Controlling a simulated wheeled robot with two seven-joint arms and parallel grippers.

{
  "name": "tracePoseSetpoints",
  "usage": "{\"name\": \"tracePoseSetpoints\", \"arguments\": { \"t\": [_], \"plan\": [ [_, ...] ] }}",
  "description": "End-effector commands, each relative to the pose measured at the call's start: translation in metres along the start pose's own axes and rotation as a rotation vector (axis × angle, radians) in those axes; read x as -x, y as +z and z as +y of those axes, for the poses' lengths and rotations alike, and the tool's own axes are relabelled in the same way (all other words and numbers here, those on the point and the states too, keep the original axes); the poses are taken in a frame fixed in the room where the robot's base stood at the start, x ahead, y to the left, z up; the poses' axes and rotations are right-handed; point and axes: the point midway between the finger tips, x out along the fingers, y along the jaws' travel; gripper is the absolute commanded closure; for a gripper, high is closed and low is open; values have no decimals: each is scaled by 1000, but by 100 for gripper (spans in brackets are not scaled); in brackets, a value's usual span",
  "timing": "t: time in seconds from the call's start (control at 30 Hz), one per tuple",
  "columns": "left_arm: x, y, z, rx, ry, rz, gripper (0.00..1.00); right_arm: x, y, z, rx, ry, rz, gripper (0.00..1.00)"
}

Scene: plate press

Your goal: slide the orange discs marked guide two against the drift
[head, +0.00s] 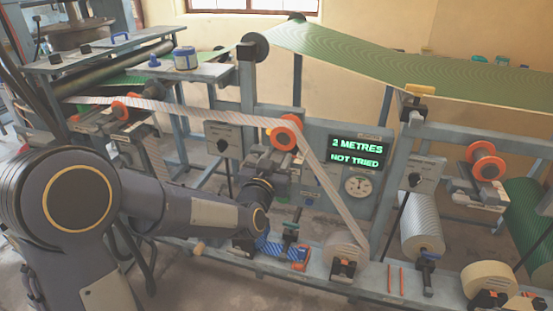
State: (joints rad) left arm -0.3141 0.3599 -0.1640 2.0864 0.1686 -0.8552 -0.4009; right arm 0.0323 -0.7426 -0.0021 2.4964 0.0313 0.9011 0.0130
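An orange disc (284,134) stands at the middle of the frame, with the pale web bending over its roller and running down to the right. Another orange disc (120,110) shows at the left under the same web, and one more orange disc pair (487,162) stands at the right. I cannot read guide marks on any of them. My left gripper (270,164) is just below and left of the middle disc, among grey mount parts. Its fingertips are not clear, so I cannot tell whether it touches the disc or is open. My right gripper is not in view.
A screen (358,152) reads "2 METRES NOT TRIED", with a round dial (358,186) below. Paper rolls (345,254) and a blue striped item (270,246) are on the lower rail. A green web (400,62) slopes across the upper right. Grey posts crowd the space.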

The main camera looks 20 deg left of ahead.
Motion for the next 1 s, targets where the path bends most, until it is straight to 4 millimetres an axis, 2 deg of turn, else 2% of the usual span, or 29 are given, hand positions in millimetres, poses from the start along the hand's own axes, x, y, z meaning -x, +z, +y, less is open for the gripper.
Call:
{"name": "tracePoseSetpoints", "arguments": {
  "t": [0.27,0.37,0.7,0.83,1.0],
  "plan": [
    [2,-1,0,0,-1,2,62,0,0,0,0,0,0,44],
    [11,-1,0,1,0,2,62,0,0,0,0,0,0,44],
    [66,-1,0,1,-1,2,62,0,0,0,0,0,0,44],
    [76,-1,0,0,0,3,62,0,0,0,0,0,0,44],
    [78,-1,0,0,-1,3,62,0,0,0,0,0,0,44]
  ]
}}
